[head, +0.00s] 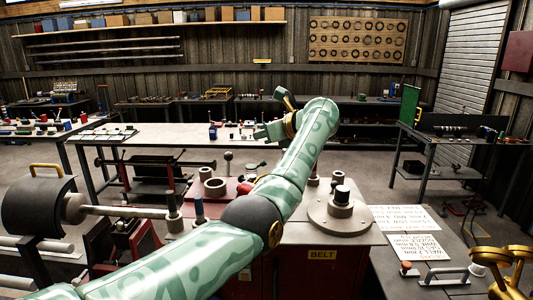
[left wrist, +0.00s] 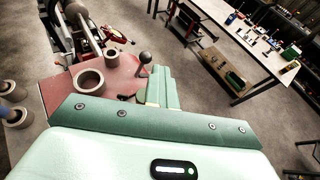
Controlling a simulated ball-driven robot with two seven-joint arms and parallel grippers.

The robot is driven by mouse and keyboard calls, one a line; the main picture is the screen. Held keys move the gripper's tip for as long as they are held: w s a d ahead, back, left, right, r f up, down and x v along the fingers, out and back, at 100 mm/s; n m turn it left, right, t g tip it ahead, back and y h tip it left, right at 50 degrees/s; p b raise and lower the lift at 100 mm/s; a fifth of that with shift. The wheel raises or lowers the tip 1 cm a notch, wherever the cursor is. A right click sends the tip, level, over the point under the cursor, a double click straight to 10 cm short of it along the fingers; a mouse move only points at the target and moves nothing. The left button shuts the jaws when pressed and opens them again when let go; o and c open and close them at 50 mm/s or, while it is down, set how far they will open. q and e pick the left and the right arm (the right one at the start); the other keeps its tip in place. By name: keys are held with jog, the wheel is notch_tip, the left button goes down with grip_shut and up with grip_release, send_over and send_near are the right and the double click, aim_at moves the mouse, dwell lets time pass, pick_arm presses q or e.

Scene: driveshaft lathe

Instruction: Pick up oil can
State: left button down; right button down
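I cannot make out the oil can for certain. A small red rounded thing (head: 245,187) shows partly behind my left arm in the head view, and I cannot tell what it is. My left gripper (head: 263,131) is stretched forward above the far side of the red machine top. In the left wrist view its fingers (left wrist: 160,88) look together, with nothing visible held between them. A dark ball-topped lever (left wrist: 145,58) stands close beyond the fingers in that view.
A lathe with a grey shaft (head: 125,211) is at the left. Grey rings (head: 215,187) and a round flanged part (head: 340,214) stand on the machine top. A brass-coloured thing (head: 505,262) is at lower right. A long workbench (head: 175,133) lies beyond open floor.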

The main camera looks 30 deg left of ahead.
pick_arm(q)
jog(key=shift+w+a+r, duration=0.25)
jog(key=shift+a+r, duration=0.05)
jog(key=shift+r, duration=0.1)
jog(key=shift+w, duration=0.1)
jog(key=c, duration=2.1)
grip_release()
jog(key=shift+c, duration=0.2)
jog(key=o, duration=1.7)
